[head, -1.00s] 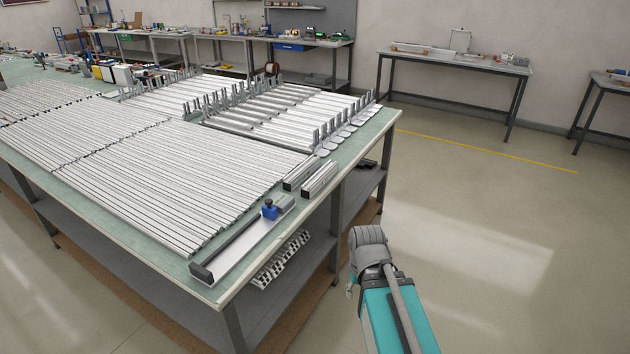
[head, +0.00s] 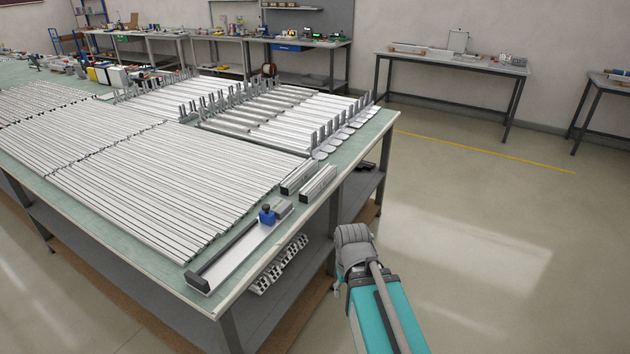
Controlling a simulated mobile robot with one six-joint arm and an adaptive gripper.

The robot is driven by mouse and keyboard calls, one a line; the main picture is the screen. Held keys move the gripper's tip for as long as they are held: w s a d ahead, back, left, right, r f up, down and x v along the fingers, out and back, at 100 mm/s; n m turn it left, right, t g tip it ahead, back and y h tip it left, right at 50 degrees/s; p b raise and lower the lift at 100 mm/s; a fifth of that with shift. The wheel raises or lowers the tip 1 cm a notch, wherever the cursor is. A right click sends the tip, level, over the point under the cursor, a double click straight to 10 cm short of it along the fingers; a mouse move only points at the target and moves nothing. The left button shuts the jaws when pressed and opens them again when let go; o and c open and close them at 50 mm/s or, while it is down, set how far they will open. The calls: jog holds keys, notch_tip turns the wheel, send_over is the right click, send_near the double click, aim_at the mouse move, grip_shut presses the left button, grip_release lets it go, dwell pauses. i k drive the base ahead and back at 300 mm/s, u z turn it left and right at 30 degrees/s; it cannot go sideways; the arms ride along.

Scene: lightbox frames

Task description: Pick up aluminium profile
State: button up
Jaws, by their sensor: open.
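Many long silver aluminium profiles (head: 150,180) lie side by side in rows on the green-topped table. Two short profile pieces (head: 318,184) lie near its right edge. My arm reaches up from the bottom of the view, to the right of the table and apart from the profiles. What shows of my gripper (head: 338,286) is a small grey part beside the grey wrist; the rest is hidden. It is open, and I see nothing held.
A measuring stop with a blue block (head: 267,215) sits at the table's (head: 226,300) front corner. Upright grey brackets (head: 330,135) stand farther back. A lower shelf holds metal parts (head: 280,265). The floor (head: 480,250) to the right is clear, and side benches (head: 455,62) stand along the wall.

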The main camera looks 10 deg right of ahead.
aim_at(321, 179)
jog(key=i, duration=0.9)
jog(key=z, duration=0.05)
